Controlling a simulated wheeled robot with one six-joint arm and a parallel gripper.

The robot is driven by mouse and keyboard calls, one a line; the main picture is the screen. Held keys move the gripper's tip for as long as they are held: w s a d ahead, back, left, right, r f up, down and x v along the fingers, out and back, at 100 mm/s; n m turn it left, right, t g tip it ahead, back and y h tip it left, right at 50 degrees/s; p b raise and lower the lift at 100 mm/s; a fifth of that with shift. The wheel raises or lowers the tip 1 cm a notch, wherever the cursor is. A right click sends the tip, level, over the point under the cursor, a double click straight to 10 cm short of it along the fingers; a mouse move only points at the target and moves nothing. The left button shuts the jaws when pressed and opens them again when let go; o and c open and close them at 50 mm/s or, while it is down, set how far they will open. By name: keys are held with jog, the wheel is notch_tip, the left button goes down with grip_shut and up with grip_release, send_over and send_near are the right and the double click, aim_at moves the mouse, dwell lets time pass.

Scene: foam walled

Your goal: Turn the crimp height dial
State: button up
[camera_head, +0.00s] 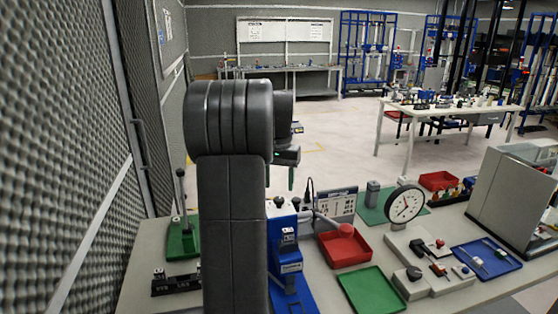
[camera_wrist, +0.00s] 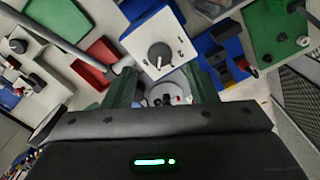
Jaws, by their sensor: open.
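A blue bench press (camera_head: 285,256) with a pale top stands on the table, partly hidden behind my arm. A round knob (camera_head: 279,201) on its top looks like the crimp height dial. In the wrist view the grey round knob (camera_wrist: 160,55) sits on a square white top (camera_wrist: 176,38). My gripper (camera_wrist: 162,97) is open and empty, its two dark green fingers apart, with the knob just beyond the gap between the tips. In the head view my gripper (camera_head: 290,176) is above the press, mostly hidden by my arm. I see no contact with the knob.
A green tray (camera_head: 371,290), a round gauge (camera_head: 404,203) and a blue tray (camera_head: 486,259) are to the right. A green-based lever tool (camera_head: 182,241) stands left.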

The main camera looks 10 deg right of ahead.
aim_at(279, 199)
notch_tip(279, 199, up, 9)
jog(key=shift+f, duration=0.1)
dwell(0.4)
notch_tip(279, 199, down, 14)
jog(key=shift+r+p, duration=0.1)
jog(key=shift+p, duration=0.25)
jog(key=shift+r, duration=0.1)
dwell(0.4)
jog(key=shift+f, duration=0.25)
jog(key=m+b, duration=0.2)
jog(key=m, duration=0.2)
jog(key=m+b, duration=0.2)
jog(key=m, duration=0.1)
jog(key=shift+m, duration=0.4)
notch_tip(279, 199, up, 14)
jog(key=shift+f, duration=0.2)
dwell(1.2)
